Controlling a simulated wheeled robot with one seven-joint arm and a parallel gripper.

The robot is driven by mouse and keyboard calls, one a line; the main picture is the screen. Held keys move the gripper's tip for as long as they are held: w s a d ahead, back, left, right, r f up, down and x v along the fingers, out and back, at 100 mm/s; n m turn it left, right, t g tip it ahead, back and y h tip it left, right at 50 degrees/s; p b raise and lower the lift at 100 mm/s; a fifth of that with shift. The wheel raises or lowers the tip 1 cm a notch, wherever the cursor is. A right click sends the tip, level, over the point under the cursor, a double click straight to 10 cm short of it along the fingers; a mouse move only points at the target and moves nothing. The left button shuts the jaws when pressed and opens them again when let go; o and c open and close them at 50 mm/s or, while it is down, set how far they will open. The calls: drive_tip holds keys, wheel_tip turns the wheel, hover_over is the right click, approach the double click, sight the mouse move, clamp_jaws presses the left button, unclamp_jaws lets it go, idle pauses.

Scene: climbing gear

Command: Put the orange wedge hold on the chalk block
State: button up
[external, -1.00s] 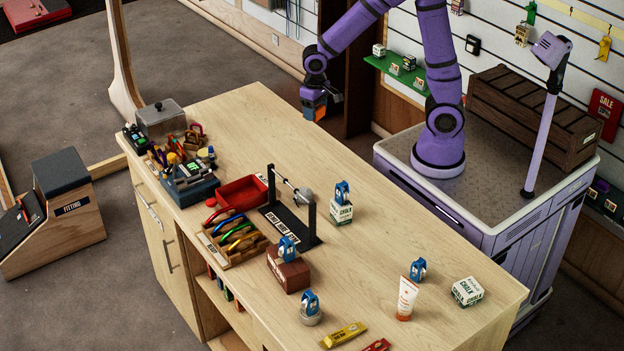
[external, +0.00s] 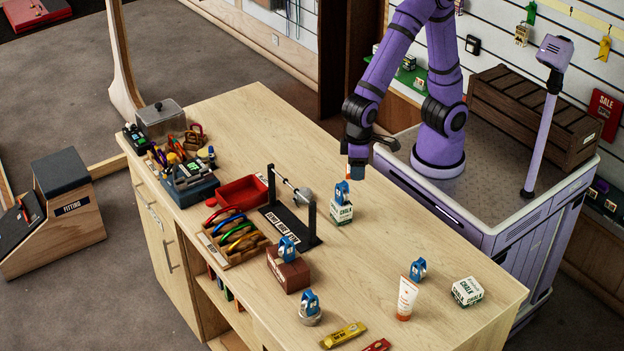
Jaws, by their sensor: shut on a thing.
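My gripper (external: 357,168) is above the counter at the back edge, pointing down. It is shut on the orange wedge hold (external: 347,167), of which only a small orange sliver shows beside the fingers. Just below stands a white and green chalk block (external: 341,214) with a blue device (external: 342,193) on top; the gripper appears close above this device, but I cannot tell the exact gap. A second chalk block (external: 467,291) sits at the right end of the counter with its top bare.
A black bar stand (external: 312,222) is left of the first chalk block. A brown block (external: 287,275) carries another blue device. A white tube (external: 406,298) and a blue device (external: 417,270) stand left of the second chalk block. The counter (external: 375,240) between the chalk blocks is clear.

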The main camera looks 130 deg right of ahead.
drive_tip(key=s+a+n, duration=0.4)
drive_tip(key=s+a, duration=0.7)
drive_tip(key=a, duration=0.5)
drive_tip(key=s+a+n, duration=0.4)
drive_tip(key=s+a, duration=0.7)
drive_tip(key=a, duration=0.5)
hover_over(470, 286)
wheel_tip(470, 286, down, 12)
drive_tip(key=shift+f, duration=2)
drive_tip(key=shift+f, duration=0.15)
drive_tip(key=o, duration=0.9)
